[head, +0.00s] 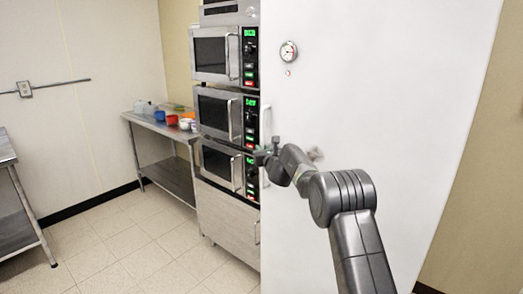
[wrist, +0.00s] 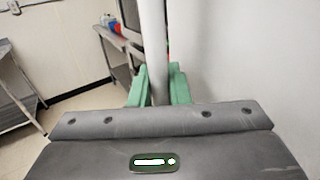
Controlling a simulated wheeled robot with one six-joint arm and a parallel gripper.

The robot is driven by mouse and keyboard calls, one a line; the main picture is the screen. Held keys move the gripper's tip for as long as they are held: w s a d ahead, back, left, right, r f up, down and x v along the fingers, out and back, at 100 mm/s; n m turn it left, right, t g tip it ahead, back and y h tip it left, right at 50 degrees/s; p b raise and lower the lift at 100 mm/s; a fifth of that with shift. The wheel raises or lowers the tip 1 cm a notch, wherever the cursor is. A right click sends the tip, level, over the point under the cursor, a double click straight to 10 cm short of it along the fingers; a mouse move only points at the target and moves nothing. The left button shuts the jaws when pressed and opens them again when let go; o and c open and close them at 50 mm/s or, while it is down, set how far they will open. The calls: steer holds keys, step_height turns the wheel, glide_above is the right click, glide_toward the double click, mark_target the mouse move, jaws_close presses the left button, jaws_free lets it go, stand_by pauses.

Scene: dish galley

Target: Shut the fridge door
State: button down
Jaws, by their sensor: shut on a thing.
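The fridge door (head: 390,95) is a tall white panel that fills the right half of the head view, with a round dial on its upper part. The pictures do not show clearly how far it stands open. My gripper (head: 265,156) is at the door's left edge. In the wrist view its green fingers (wrist: 158,88) are on either side of a pale upright bar, the door handle (wrist: 153,40), and are shut on it. The lower part of the handle is hidden behind the gripper body. The fridge's inside is not seen.
A stack of steel ovens (head: 226,115) stands left of the door. A steel table (head: 150,122) with colored cups is behind it. Another steel table (head: 8,150) is at the far left. The tiled floor (head: 135,250) between them is clear.

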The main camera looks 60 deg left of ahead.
steer(key=shift+w+d, duration=0.1)
steer(key=shift+w, duration=0.25)
steer(key=c, duration=1.4)
jaws_free()
steer(key=shift+w+r, duration=0.1)
steer(key=shift+c, duration=0.2)
steer(key=b+v, duration=1)
steer(key=v, duration=0.4)
steer(key=shift+s, duration=0.3)
steer(key=shift+a, duration=0.25)
